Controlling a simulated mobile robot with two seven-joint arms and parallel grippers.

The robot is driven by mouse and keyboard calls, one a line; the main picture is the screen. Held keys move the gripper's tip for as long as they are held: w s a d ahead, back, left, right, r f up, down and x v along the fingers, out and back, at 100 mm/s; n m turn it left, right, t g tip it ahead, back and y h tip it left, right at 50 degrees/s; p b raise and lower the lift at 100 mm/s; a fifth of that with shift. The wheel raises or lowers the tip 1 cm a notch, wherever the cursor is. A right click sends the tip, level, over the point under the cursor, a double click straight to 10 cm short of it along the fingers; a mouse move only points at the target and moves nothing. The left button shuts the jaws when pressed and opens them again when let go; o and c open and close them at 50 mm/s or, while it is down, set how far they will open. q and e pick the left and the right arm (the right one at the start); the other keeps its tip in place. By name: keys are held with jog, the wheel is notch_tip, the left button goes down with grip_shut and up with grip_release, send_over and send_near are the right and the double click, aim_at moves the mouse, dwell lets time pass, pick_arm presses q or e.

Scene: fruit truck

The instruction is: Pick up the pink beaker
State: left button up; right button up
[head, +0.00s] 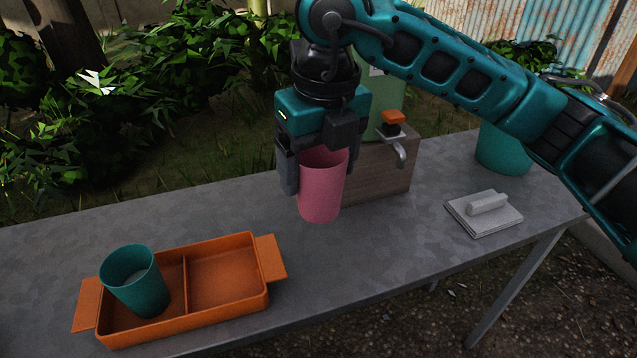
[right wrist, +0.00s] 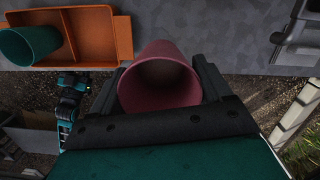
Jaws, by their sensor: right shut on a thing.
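The pink beaker (head: 321,190) is upright between the fingers of my right gripper (head: 322,178) in the head view. The gripper points down and its two fingers are shut on the beaker's sides. The beaker is in front of the wooden dispenser stand; whether its base touches the table I cannot tell. In the right wrist view the pink beaker (right wrist: 160,82) shows its open mouth between the fingers (right wrist: 162,88). My left gripper is not in view.
An orange tray (head: 228,284) with two compartments sits at the front left, a teal beaker (head: 136,282) leaning in its left one. The dispenser's wooden stand (head: 384,172) is behind my gripper. A grey flat-handled tool (head: 484,212) and teal container (head: 503,148) stand right.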

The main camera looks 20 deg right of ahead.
notch_tip(320, 180, up, 7)
jog(key=shift+p, duration=0.35)
dwell(0.3)
